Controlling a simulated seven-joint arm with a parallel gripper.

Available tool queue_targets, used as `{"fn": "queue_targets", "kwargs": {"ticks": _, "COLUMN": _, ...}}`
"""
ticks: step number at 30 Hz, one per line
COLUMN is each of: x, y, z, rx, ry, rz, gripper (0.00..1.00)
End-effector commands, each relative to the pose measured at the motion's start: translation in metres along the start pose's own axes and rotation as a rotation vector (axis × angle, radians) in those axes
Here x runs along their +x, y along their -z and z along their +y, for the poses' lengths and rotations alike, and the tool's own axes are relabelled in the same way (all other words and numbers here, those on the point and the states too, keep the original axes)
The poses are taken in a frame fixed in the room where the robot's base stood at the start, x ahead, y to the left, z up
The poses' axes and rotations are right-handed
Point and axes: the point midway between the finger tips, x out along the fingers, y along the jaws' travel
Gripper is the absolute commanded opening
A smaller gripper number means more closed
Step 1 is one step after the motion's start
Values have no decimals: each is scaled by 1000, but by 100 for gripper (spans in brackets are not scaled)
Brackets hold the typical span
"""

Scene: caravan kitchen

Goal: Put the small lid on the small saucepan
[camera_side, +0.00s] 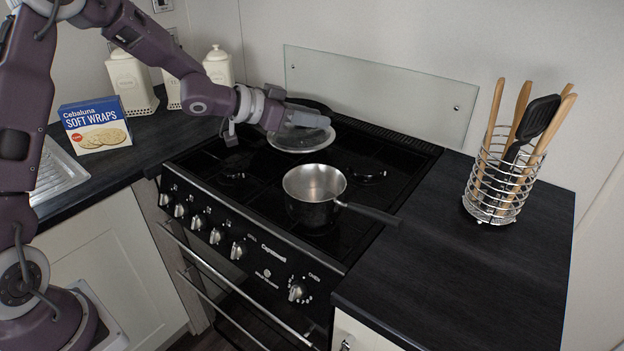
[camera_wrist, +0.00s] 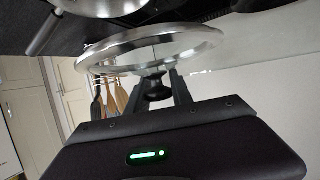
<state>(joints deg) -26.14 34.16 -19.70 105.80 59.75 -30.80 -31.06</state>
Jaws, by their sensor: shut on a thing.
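The small saucepan (camera_side: 314,190) is steel with a dark handle. It stands upright and uncovered on the front right of the hob, handle pointing right. The small lid (camera_side: 300,142) is glass with a steel rim, in the side view over the back of the hob, behind and left of the saucepan. My gripper (camera_side: 305,118) is shut on the lid's dark knob (camera_wrist: 154,86). In the wrist view the lid (camera_wrist: 203,38) fills the upper middle, apart from a steel pan (camera_wrist: 97,6) at the top edge. The side view does not show the lid's height clearly.
A dark round pan (camera_side: 309,104) shows partly behind my gripper. A glass splashback (camera_side: 380,95) stands behind the hob (camera_side: 262,205). A wire utensil holder (camera_side: 495,190) stands at right; a wraps box (camera_side: 95,126) and white canisters (camera_side: 131,83) stand at left. The right worktop's front is clear.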

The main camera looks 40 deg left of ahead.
Motion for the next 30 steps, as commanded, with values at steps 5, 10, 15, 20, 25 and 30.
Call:
{"fn": "queue_targets", "kwargs": {"ticks": 5, "x": 6, "y": 12, "z": 42, "rx": 41, "ry": -76, "rz": -4, "gripper": 0}}
{"fn": "queue_targets", "kwargs": {"ticks": 10, "x": 20, "y": -23, "z": 46, "rx": 41, "ry": -86, "rz": -9, "gripper": 0}}
{"fn": "queue_targets", "kwargs": {"ticks": 15, "x": 31, "y": -50, "z": 45, "rx": 42, "ry": -84, "rz": -7, "gripper": 0}}
{"fn": "queue_targets", "kwargs": {"ticks": 20, "x": 42, "y": -76, "z": 44, "rx": 44, "ry": -82, "rz": -6, "gripper": 0}}
{"fn": "queue_targets", "kwargs": {"ticks": 25, "x": 43, "y": -78, "z": 44, "rx": 46, "ry": -81, "rz": -3, "gripper": 0}}
{"fn": "queue_targets", "kwargs": {"ticks": 30, "x": 44, "y": -80, "z": 44, "rx": 45, "ry": -81, "rz": -4, "gripper": 0}}
